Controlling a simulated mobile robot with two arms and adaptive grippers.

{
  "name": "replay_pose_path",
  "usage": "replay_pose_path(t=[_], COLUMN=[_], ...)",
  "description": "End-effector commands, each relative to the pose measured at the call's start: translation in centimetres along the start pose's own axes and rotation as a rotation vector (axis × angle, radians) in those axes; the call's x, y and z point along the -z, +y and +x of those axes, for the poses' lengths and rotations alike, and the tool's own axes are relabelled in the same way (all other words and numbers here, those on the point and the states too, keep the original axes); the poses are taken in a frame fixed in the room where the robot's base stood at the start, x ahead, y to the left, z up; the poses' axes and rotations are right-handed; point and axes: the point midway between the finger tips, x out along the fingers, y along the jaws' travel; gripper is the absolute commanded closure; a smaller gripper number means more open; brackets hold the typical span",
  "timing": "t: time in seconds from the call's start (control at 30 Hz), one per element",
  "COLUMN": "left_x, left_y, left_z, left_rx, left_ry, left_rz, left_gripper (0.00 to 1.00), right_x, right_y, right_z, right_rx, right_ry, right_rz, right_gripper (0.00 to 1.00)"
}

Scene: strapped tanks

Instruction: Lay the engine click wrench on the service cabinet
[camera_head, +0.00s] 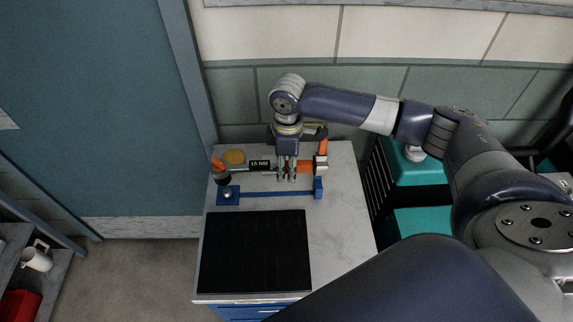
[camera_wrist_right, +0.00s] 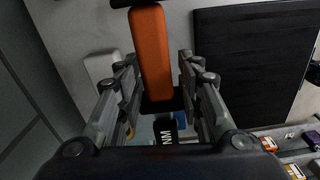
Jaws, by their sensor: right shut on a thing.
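The engine click wrench (camera_head: 260,164) lies crosswise at the back of the service cabinet (camera_head: 345,225), with a black "15 NM" label and an orange handle. My right gripper (camera_head: 293,178) reaches down over it and is shut on it near the handle. In the right wrist view the orange handle (camera_wrist_right: 152,50) runs between the fingers (camera_wrist_right: 160,100). A blue holder (camera_head: 270,194) with two end posts stands just in front of the wrench. I cannot tell whether the wrench touches it. My left gripper is not in view.
A black mat (camera_head: 255,250) covers the front left of the cabinet top; it looks empty. A yellow round thing (camera_head: 234,157) lies at the back left. Teal furniture (camera_head: 415,170) stands to the right. A shelf with a white mug (camera_head: 37,258) is at far left.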

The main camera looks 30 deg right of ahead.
Motion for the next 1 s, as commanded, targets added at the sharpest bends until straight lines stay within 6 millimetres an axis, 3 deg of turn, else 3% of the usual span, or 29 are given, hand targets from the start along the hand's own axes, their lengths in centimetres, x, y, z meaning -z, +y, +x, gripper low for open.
replay_pose_path(t=[0.17,1.0], left_x=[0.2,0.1], left_y=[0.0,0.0], left_z=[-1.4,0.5], left_rx=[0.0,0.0], left_ry=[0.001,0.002], left_rz=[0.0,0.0], left_gripper=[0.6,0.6], right_x=[0.0,-0.1], right_y=[0.0,0.0], right_z=[-0.4,6.4], right_rx=[-0.001,0.0], right_ry=[0.003,0.003], right_rz=[-0.003,-0.002], right_gripper=[1.0,1.0])
